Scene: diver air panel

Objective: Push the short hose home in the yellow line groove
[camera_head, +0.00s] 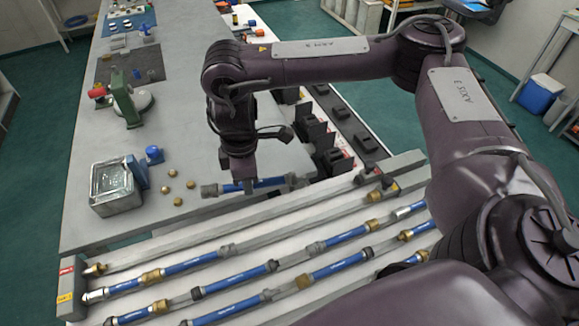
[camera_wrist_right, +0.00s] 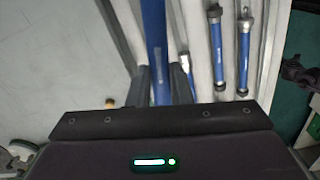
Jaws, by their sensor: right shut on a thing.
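A blue hose (camera_head: 268,183) with grey end fittings is held in my right gripper (camera_head: 238,186), above the panel's far edge in the head view. In the right wrist view, the blue hose (camera_wrist_right: 155,45) runs between the dark fingers (camera_wrist_right: 161,88). The fingers hide part of it. The grooved panel (camera_head: 170,246) slopes across the foreground. A yellow label (camera_head: 64,298) sits on its left end block, below a red one (camera_head: 66,270). My left gripper is out of view.
Several brass fittings (camera_head: 172,173) lie on the grey bench near a clear box (camera_head: 112,187). A green device (camera_head: 126,100) stands farther back. Dark blocks (camera_head: 330,150) line the bench's right side. Several blue hoses (camera_head: 235,277) fill other panel rows.

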